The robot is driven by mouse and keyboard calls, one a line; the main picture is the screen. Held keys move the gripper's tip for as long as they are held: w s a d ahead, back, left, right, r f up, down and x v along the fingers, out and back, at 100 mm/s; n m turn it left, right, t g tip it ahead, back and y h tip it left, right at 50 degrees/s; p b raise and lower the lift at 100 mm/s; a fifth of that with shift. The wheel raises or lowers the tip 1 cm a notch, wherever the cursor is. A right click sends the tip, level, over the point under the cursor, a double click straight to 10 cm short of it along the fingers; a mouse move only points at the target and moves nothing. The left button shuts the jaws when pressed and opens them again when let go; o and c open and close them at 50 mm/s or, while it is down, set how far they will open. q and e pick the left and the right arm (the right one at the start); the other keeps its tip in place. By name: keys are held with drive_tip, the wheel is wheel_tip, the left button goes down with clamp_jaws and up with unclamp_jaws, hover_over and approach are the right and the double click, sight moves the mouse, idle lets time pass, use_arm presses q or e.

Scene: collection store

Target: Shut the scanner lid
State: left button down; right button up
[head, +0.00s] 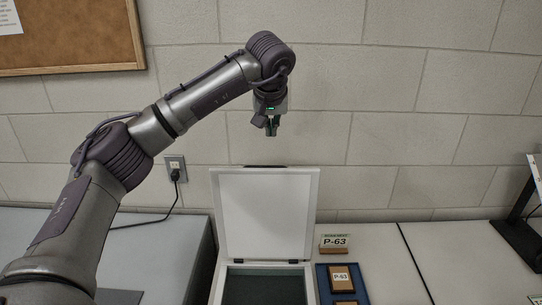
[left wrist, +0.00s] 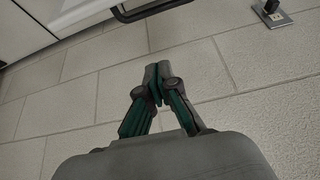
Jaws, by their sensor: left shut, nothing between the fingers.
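The scanner (head: 213,290) stands on the counter at the bottom middle of the head view, partly cut off by the frame. Its white lid (head: 265,212) is raised, nearly upright, with a dark handle (head: 265,166) on its top edge. The dark scanning bed (head: 265,287) shows below. My left gripper (head: 271,131) is shut and empty, above the lid's top edge and apart from it. In the left wrist view, its fingertips (left wrist: 157,72) are together, and the lid (left wrist: 75,12) and its handle (left wrist: 150,10) show at the top. My right gripper is not in view.
A sign reading P-63 (head: 334,241) and a blue tray (head: 324,285) with labelled blocks sit right of the scanner. A black stand (head: 518,222) is at the far right. A cable hangs from the wall outlet (head: 176,168). The block wall is close behind.

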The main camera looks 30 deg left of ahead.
use_arm(q)
drive_tip(key=p+x, duration=0.3)
drive_tip(key=x, duration=0.7)
drive_tip(key=s, duration=0.1)
drive_tip(key=s+d+p, duration=0.1)
drive_tip(key=s, duration=0.1)
drive_tip(key=shift+s+d+f+p, duration=0.25)
drive_tip(key=shift+s+d+p, duration=0.1)
drive_tip(key=shift+p, duration=0.05)
